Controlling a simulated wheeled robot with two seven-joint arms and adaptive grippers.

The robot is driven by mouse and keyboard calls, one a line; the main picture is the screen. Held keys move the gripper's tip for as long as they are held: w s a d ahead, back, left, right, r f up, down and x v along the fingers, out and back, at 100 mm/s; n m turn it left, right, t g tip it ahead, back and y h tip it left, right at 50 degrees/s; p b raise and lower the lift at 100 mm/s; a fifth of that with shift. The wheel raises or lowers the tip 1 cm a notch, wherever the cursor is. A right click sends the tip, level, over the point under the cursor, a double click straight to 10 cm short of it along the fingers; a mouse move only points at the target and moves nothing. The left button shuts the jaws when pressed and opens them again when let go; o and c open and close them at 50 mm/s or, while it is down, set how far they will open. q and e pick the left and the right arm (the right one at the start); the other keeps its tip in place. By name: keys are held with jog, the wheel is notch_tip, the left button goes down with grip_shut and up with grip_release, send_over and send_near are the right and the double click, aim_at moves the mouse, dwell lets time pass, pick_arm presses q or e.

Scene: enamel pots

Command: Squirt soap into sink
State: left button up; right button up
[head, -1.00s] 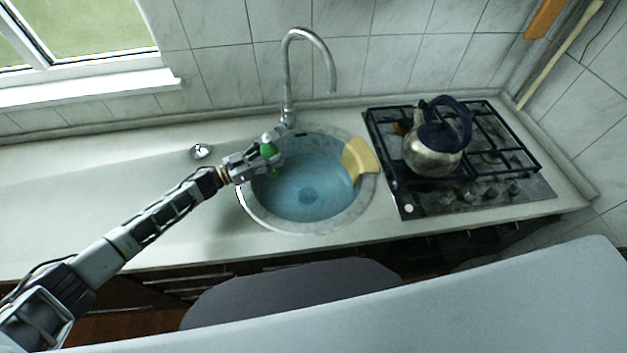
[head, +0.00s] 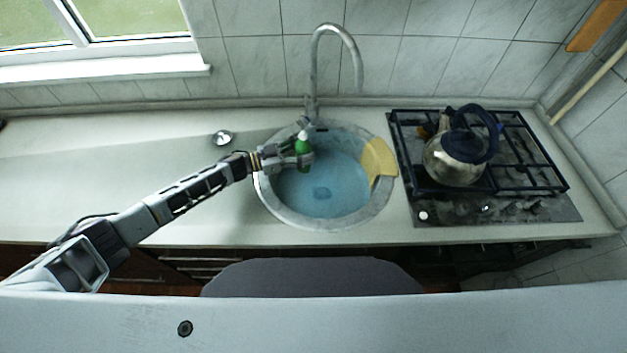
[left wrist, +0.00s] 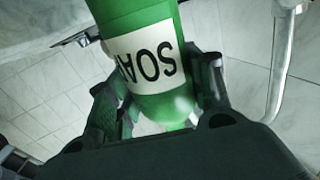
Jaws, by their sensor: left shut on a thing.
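A green soap bottle (head: 303,154) with a white top is held over the left part of the round sink (head: 271,207). My left gripper (head: 301,159) is shut on the bottle. In the left wrist view the soap bottle (left wrist: 165,95) sits between the fingers, and its white SOAP label appears upside down. The sink basin is blue inside with a grey rim, and a darker patch, perhaps the drain, shows at its bottom. No soap stream is visible. My right gripper is not in view.
A curved faucet (head: 335,27) rises behind the sink. A yellow sponge or cloth (head: 378,158) lies on the sink's right rim. A kettle (head: 455,158) stands on the stove (head: 535,208) at right. The counter left of the sink (head: 100,160) is mostly clear.

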pick_arm(q)
jog(key=shift+r+m, duration=0.15)
jog(key=shift+m, duration=0.35)
jog(key=shift+f+m+y+b, duration=0.4)
jog(key=shift+f+m+b, duration=0.15)
jog(key=shift+m, duration=0.35)
jog(key=f+b, duration=0.1)
jog(key=f+m+b, duration=0.1)
jog(key=shift+s+d+f+m+y, duration=0.1)
jog(key=shift+s+f+m+y, duration=0.1)
jog(key=shift+f+m+y, duration=0.15)
jog(key=shift+f+m, duration=0.1)
jog(key=shift+m, duration=0.25)
jog(key=shift+s+d+f+m+y+b, duration=0.15)
jog(key=shift+f+m+y+b, duration=0.1)
jog(key=shift+m+b, duration=0.25)
jog(key=f+b, duration=0.1)
jog(key=f+m+b, duration=0.1)
jog(key=b, duration=0.1)
jog(key=shift+w+a+f, duration=0.1)
jog(key=shift+w+a, duration=0.1)
jog(key=shift+w, duration=0.05)
jog(key=shift+w+a+y, duration=0.1)
jog(key=shift+w+y, duration=0.05)
jog(key=shift+y, duration=0.15)
jog(key=shift+w+r+m, duration=0.1)
jog(key=shift+r+m, duration=0.3)
jog(key=shift+r, duration=0.15)
